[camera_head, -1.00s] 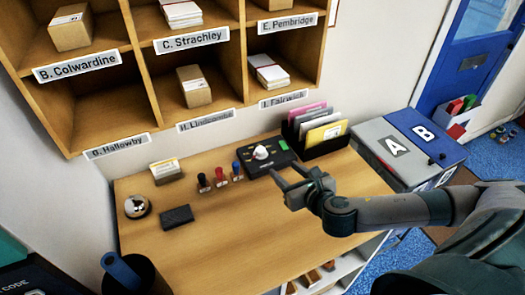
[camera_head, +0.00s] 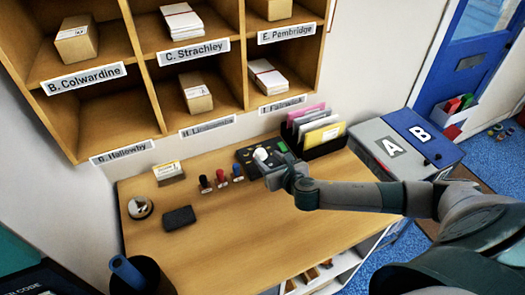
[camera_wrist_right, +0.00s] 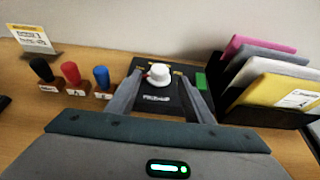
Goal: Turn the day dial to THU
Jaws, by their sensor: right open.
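The day dial is a white knob (camera_wrist_right: 158,73) on a dark box (camera_wrist_right: 155,100) with small yellow labels and a green patch at its right side. In the head view the knob (camera_head: 261,155) shows at the back of the desk, partly behind my gripper. My right gripper (camera_wrist_right: 158,92) is open and empty. Its two fingers reach over the dark box, one on each side of the knob in the wrist view, and I cannot tell whether they touch it. The label the dial points to is too small to read. My left gripper is not in view.
Stamps with black, red and blue handles (camera_head: 222,177) stand left of the dial box. A black rack with coloured envelopes (camera_head: 315,132) stands close on its right. Wooden pigeonholes (camera_head: 160,115) hang above. The desk's front middle (camera_head: 250,225) is clear.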

